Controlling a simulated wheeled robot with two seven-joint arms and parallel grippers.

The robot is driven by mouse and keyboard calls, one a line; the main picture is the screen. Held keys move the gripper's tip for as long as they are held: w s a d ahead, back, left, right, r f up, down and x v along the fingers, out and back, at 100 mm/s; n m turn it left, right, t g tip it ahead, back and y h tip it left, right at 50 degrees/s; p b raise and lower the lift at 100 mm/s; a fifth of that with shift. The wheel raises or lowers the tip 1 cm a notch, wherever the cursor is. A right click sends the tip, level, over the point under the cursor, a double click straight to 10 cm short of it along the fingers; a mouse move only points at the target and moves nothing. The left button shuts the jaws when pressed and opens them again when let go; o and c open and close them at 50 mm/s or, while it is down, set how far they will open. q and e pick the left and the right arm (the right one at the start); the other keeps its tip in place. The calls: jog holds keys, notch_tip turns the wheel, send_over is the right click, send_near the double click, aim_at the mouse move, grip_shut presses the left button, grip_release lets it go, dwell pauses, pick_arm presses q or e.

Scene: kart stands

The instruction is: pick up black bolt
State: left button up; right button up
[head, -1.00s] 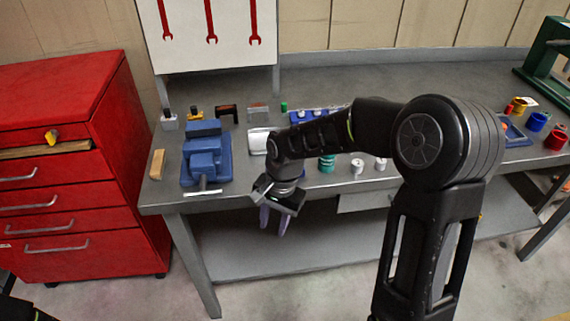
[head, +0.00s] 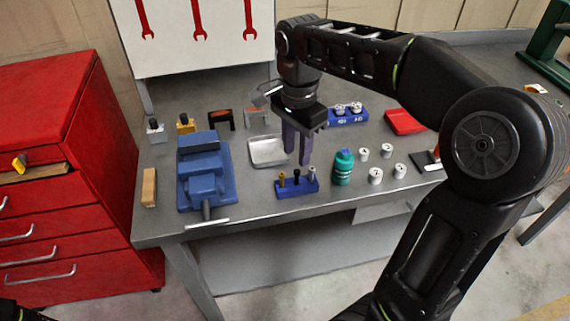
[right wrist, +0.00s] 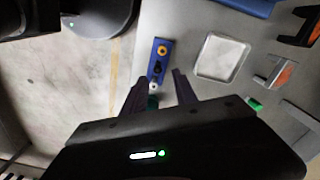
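The black bolt (head: 297,176) stands upright in a small blue holder (head: 299,188) near the front edge of the bench, between a gold bolt (head: 282,178) and a silver bolt (head: 311,173). My right gripper (head: 297,158) is open and empty, fingers pointing down, above and apparently behind the holder. In the right wrist view the fingers (right wrist: 160,76) are apart, with the blue holder (right wrist: 151,63) ahead between and beyond them. The black bolt (right wrist: 157,69) shows there in the middle of the holder.
A green bottle (head: 343,167) and several metal cylinders (head: 376,176) stand right of the holder. A white tray (head: 269,151) lies behind it. A blue vise (head: 203,176) stands left. A blue block with silver parts (head: 348,117) is behind right.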

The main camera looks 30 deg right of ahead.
aim_at(297, 171)
jog(key=shift+s+r, duration=0.1)
jog(key=shift+s, duration=0.15)
jog(key=shift+w+f, duration=0.1)
jog(key=shift+f, duration=1.25)
notch_tip(297, 171, down, 5)
jog(key=shift+f+p, duration=0.15)
jog(key=shift+p, duration=0.2)
jog(key=shift+c, duration=0.3)
grip_shut()
